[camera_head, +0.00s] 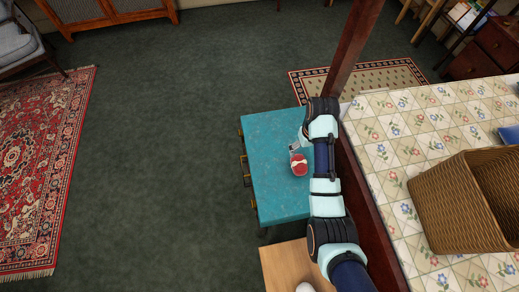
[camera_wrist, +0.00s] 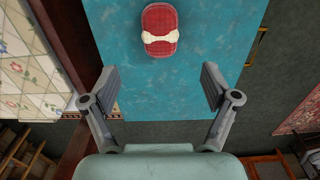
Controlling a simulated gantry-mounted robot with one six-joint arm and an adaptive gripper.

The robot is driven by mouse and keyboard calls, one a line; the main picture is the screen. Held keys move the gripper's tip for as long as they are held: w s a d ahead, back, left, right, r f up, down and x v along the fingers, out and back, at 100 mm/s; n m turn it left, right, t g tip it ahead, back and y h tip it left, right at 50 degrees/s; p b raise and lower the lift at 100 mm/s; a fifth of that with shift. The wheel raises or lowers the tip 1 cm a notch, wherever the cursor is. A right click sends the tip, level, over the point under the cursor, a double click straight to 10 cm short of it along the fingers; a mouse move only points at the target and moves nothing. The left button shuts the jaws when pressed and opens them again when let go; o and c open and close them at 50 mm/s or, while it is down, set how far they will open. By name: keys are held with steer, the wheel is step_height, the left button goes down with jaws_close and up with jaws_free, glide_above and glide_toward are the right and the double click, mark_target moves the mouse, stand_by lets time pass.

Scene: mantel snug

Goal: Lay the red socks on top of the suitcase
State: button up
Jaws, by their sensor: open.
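The red socks (camera_head: 299,168), a small red bundle with a cream band around the middle, lie on the teal top of the suitcase (camera_head: 275,200). In the wrist view the socks (camera_wrist: 160,36) are at the top of the picture, on the suitcase's teal surface (camera_wrist: 190,85). My gripper (camera_wrist: 158,85) is open and empty, its two fingers wide apart. The socks are apart from the fingers, above the gap between them in that picture. In the head view my gripper (camera_head: 295,147) is just above the socks in the picture, partly hidden by my arm.
A wicker basket (camera_head: 455,210) stands on the floral tiled surface (camera_head: 390,140) at the right. A dark red wooden post (camera_head: 352,45) rises near my arm. A wooden surface (camera_head: 285,268) is below the suitcase in the picture. Green carpet (camera_head: 170,150) lies open to the left.

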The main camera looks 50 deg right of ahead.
steer(key=w+a+r+n+t+h, duration=0.1)
steer(key=w+a+r+n+t, duration=0.1)
steer(key=w+a+r, duration=0.45)
steer(key=w+a+r+n+t+h, duration=0.1)
steer(key=w+a+t, duration=0.25)
steer(key=a, duration=0.55)
steer(key=w+a+r+n+t+h, duration=0.1)
steer(key=w+a+r+n+t, duration=0.15)
steer(key=w+a, duration=0.45)
steer(key=s+a+r+n+t+y, duration=0.1)
steer(key=s+a+r+t, duration=0.1)
steer(key=a+r, duration=0.4)
steer(key=s+a+r+n+t+y, duration=0.1)
steer(key=s+a+r+t+y, duration=0.1)
steer(key=a+r, duration=0.5)
steer(key=a, duration=0.5)
steer(key=shift+s+n+t, duration=0.3)
steer(key=shift+n+t, duration=0.05)
steer(key=shift+t, duration=0.05)
